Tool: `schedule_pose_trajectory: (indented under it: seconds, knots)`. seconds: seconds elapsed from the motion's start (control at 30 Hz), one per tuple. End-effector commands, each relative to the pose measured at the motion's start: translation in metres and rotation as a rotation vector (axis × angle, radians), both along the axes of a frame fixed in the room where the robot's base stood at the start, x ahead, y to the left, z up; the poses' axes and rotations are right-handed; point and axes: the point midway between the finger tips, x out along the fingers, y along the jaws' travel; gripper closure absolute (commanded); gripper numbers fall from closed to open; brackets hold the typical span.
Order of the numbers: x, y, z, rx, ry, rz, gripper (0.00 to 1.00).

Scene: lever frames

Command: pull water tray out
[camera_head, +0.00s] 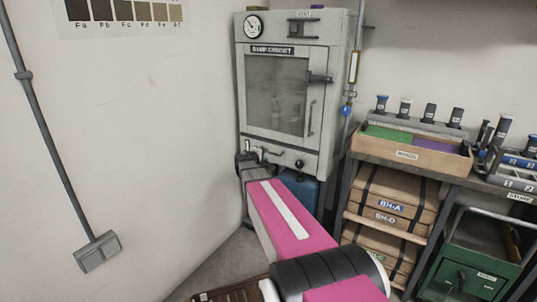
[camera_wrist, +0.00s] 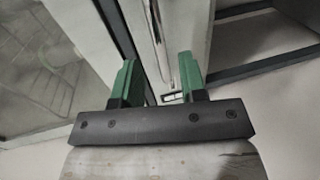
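The damp cabinet (camera_head: 290,90) stands against the back wall with its glass door shut. My gripper (camera_head: 250,160) is at the cabinet's lower left front in the head view, small and partly hidden by my arm. No held object shows. Contact cannot be told.
A vertical door handle (camera_head: 310,118) and a latch (camera_head: 320,78) are on the cabinet's right side. A blue container (camera_head: 300,188) sits below it, partly hidden. A bench with a wooden box (camera_head: 415,155) and crates stands at right. The left wall has a grey conduit (camera_head: 48,130).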

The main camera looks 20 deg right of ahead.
Motion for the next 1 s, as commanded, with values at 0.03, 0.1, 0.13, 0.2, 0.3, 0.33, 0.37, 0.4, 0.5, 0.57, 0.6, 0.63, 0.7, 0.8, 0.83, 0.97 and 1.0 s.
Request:
schedule_pose_trajectory:
  seconds: [0.03, 0.1, 0.13, 0.2, 0.3, 0.33, 0.37, 0.4, 0.5, 0.57, 0.6, 0.63, 0.7, 0.8, 0.83, 0.97, 1.0]
  knots:
    - [0.008, -0.009, -0.003, 0.000, 0.000, -0.002, 0.61]
    - [0.015, -0.017, -0.005, 0.000, 0.000, -0.003, 0.61]
    - [0.017, -0.020, -0.006, 0.000, 0.000, -0.002, 0.61]
    - [0.022, -0.027, -0.008, 0.001, 0.001, -0.001, 0.61]
    - [0.027, -0.034, -0.009, 0.001, 0.000, -0.002, 0.61]
    - [0.028, -0.036, -0.010, 0.001, 0.000, -0.002, 0.61]
    - [0.029, -0.037, -0.010, 0.001, 0.000, -0.002, 0.61]
    - [0.029, -0.038, -0.010, 0.001, 0.000, -0.002, 0.61]
    - [0.030, -0.039, -0.011, 0.001, 0.000, -0.001, 0.61]
    - [0.030, -0.040, -0.011, 0.001, 0.000, -0.001, 0.61]
    - [0.030, -0.039, -0.011, 0.001, 0.000, -0.001, 0.61]
    - [0.030, -0.039, -0.011, 0.001, 0.000, -0.001, 0.61]
    - [0.030, -0.039, -0.011, 0.001, 0.000, -0.001, 0.61]
    - [0.030, -0.039, -0.011, 0.001, 0.000, -0.001, 0.87]
    - [0.030, -0.039, -0.011, 0.001, 0.000, -0.001, 0.97]
    - [0.030, -0.039, -0.010, 0.001, 0.000, -0.001, 1.00]
    - [0.030, -0.039, -0.011, 0.001, 0.000, -0.001, 1.00]
